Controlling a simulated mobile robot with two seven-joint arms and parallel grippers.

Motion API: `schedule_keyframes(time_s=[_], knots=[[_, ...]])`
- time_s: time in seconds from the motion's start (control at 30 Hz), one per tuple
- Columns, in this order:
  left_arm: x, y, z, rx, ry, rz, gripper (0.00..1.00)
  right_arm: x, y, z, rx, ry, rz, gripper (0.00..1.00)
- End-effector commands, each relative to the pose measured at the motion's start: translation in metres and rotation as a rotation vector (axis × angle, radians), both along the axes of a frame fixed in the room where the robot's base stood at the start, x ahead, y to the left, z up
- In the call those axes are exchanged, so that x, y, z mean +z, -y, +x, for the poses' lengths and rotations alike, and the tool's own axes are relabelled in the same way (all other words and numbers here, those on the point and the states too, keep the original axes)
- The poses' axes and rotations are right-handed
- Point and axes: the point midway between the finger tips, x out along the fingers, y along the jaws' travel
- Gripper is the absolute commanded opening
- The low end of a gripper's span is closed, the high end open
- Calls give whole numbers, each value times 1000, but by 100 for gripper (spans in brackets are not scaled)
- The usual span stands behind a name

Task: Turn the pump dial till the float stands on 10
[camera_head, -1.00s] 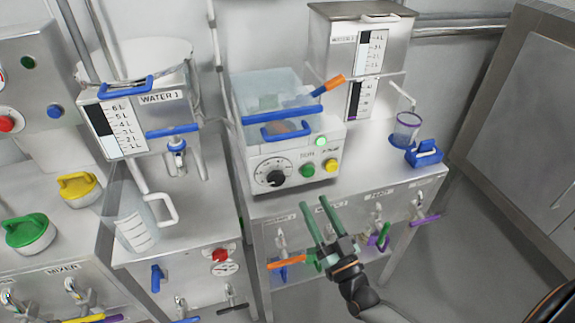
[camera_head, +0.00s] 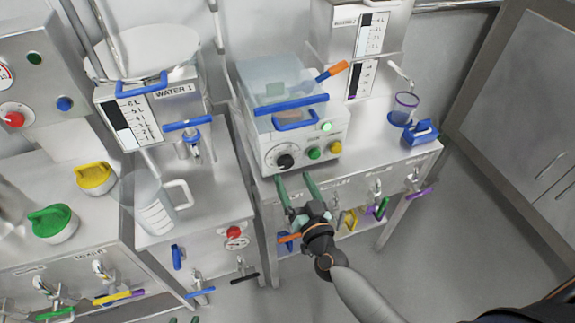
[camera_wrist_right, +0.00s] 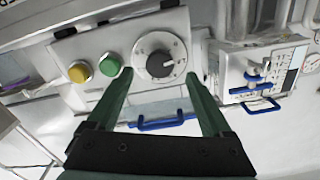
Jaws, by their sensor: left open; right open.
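The pump dial is a black knob (camera_head: 285,161) on a round marked plate, on the front of a white box. In the right wrist view the dial (camera_wrist_right: 160,65) shows between my fingertips, beside a green and a yellow button. My right gripper (camera_head: 294,176) is open and empty, its green fingers pointing at the box front just below the dial; contact cannot be told. A lower scale panel (camera_head: 362,78) stands on the wall unit behind; I cannot make out a float on it.
A clear lid with blue handles (camera_head: 290,105) tops the pump box. A jug (camera_head: 155,205) stands left, and a small purple-rimmed beaker (camera_head: 404,107) and blue clamp (camera_head: 421,132) stand right. Valve handles line the bench front. The floor at right is clear.

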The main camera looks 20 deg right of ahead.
Motion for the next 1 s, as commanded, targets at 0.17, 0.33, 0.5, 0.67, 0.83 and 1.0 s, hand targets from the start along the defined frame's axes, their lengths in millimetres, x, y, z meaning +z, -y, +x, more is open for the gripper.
schedule_keyframes(time_s=[0.17, 0.33, 0.5, 0.67, 0.83, 1.0], knots=[[-1, 1, 0, -1, -1, 0, 50, 1, -1, 31, 0, 2, -1, 84], [-3, 1, 0, -1, -1, 0, 50, 0, -2, 47, 0, 0, -1, 84], [-3, 1, 0, -2, -1, -1, 50, 0, -2, 53, 0, 0, -1, 84], [-3, 1, 0, -2, -1, -1, 50, 0, -2, 53, 0, 0, -1, 84], [-3, 1, 0, -1, 0, -1, 50, 0, -2, 52, 0, 0, -1, 72], [-2, 1, 0, -1, 0, -1, 50, 0, -2, 52, 0, 0, -1, 53]])
